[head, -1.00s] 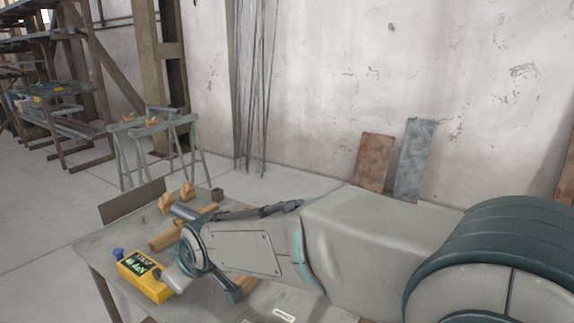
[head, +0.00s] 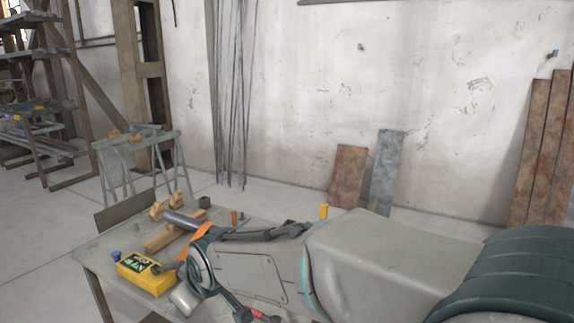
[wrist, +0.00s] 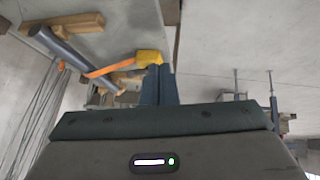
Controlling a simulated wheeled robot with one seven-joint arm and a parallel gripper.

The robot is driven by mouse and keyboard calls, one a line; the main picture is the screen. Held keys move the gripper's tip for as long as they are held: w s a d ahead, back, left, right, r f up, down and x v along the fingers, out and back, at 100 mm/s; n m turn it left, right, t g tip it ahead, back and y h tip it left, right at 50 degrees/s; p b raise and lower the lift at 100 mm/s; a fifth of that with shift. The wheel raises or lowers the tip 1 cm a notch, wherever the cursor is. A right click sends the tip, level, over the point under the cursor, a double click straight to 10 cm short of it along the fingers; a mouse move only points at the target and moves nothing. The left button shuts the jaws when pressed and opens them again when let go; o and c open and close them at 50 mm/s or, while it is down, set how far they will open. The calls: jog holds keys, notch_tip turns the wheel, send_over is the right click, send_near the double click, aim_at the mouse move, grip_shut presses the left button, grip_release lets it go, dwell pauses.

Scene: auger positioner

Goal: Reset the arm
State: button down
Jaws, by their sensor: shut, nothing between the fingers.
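My gripper (wrist: 158,85) shows in the wrist view with its two dark fingers together and nothing between them. Its tips point towards a yellow box (wrist: 149,57); I cannot tell whether they touch it. In the head view my arm reaches leftwards over the workbench (head: 110,249), and the fingers cannot be made out clearly. The yellow box with a dark display and blue knob (head: 145,274) stands at the bench's near left corner. A grey metal cylinder (head: 181,219) lies by wooden blocks (head: 157,210). An orange strip (head: 196,241) lies beside it, partly hidden by my arm.
A small orange cylinder (head: 234,217) and a yellow cylinder (head: 324,211) stand beyond my arm. Grey trestles (head: 150,160) stand behind the bench. Rusty panels (head: 348,175) lean on the wall. Open floor lies left of the bench.

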jog(key=s+d+r+m+h+p, duration=0.1)
jog(key=d+r+m+h+p, duration=0.15)
jog(key=d, duration=0.65)
jog(key=s+d+r+m+h+p, duration=0.1)
jog(key=d+r+m+p, duration=0.2)
jog(key=d, duration=0.6)
jog(key=s+d+r+m+g+h+p, duration=0.1)
jog(key=s+d+m+p, duration=0.4)
jog(key=s+d, duration=0.6)
jog(key=d+m+g, duration=0.1)
jog(key=d, duration=0.2)
jog(key=shift+s+d+r+m+g, duration=0.15)
jog(key=shift+d+r+m+g, duration=0.15)
jog(key=shift+r+m, duration=0.05)
